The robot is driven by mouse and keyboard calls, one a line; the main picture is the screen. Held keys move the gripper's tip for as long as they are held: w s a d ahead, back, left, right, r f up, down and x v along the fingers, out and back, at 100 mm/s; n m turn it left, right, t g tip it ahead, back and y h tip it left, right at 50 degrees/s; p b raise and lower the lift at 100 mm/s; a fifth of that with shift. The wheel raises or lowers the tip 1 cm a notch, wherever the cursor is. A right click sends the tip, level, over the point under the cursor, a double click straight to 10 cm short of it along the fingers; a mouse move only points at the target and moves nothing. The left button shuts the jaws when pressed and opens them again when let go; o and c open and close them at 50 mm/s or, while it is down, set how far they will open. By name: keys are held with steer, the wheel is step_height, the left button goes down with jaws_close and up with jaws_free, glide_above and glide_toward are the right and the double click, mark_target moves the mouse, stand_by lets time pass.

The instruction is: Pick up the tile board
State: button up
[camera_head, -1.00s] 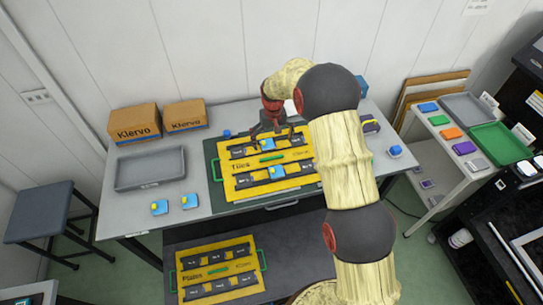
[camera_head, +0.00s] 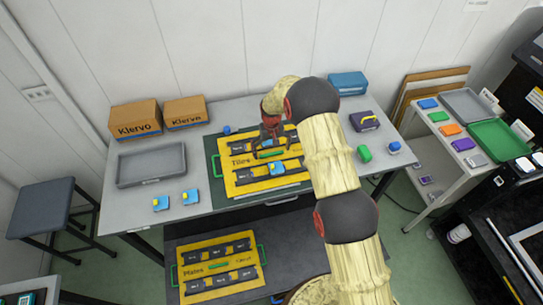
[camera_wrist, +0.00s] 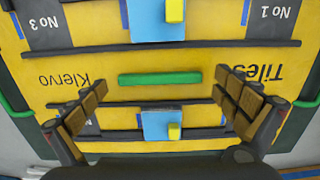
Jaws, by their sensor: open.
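The yellow tile board (camera_head: 235,185), labelled "Tiles", lies on a dark green mat on the grey table. It has black slotted strips, a green bar handle (camera_wrist: 160,78) in its middle and green side handles. Blue tiles with yellow knobs sit in its slots; one is a blue tile (camera_head: 277,167) in the front row. My gripper (camera_head: 268,145) is over the board, pointing down. In the wrist view its two fingers (camera_wrist: 165,98) are spread wide, one on each side of the green bar handle, with nothing between them. Part of the board's right side is hidden by my arm.
A yellow plates board (camera_head: 215,265) lies on the lower shelf. A grey tray (camera_head: 152,168) and two cardboard boxes (camera_head: 135,118) are at the table's left. Loose blue tiles (camera_head: 160,203) lie in front.

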steer(key=c, duration=0.3)
steer(key=c, duration=0.9)
